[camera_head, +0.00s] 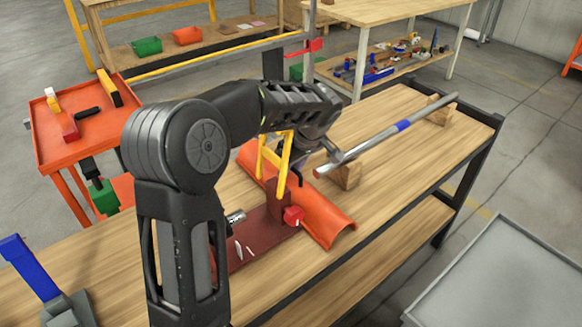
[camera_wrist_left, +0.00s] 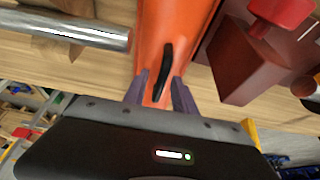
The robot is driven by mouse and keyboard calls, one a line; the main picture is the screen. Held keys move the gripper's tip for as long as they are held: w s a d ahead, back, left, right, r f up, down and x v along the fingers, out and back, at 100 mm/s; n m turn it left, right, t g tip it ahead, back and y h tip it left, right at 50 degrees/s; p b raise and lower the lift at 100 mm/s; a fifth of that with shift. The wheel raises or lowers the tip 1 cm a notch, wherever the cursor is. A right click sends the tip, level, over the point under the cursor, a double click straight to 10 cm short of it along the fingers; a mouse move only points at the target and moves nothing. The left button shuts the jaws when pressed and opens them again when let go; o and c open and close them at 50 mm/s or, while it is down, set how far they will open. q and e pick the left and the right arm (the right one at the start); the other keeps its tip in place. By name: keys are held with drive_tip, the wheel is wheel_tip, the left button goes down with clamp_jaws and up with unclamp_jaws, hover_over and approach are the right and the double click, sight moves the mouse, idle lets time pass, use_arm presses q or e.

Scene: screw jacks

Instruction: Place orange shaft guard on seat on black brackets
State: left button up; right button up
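The orange shaft guard (camera_head: 326,212) is a long curved shell lying on the wooden workbench, beside a dark red machine part (camera_head: 247,240). Its black handle (camera_wrist_left: 166,68) shows in the left wrist view. My left gripper (camera_wrist_left: 160,78) is over the guard, its two grey fingers apart on either side of the handle's near end. A gap shows between fingers and handle. In the head view the left gripper (camera_head: 302,165) is dark and partly hidden by the arm and yellow bars (camera_head: 284,166). I cannot make out the black brackets. My right gripper is not in view.
A steel shaft with a blue band (camera_head: 403,126) rests on wooden blocks (camera_head: 346,175) close to the guard. A red knob (camera_head: 293,215) sits by the machine. A blue-handled tool (camera_head: 35,268) stands front left. The bench's right part is mostly clear.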

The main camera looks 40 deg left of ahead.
use_arm(q)
drive_tip(key=shift+r, duration=0.1)
drive_tip(key=v, duration=1.2)
drive_tip(key=shift+p, duration=0.3)
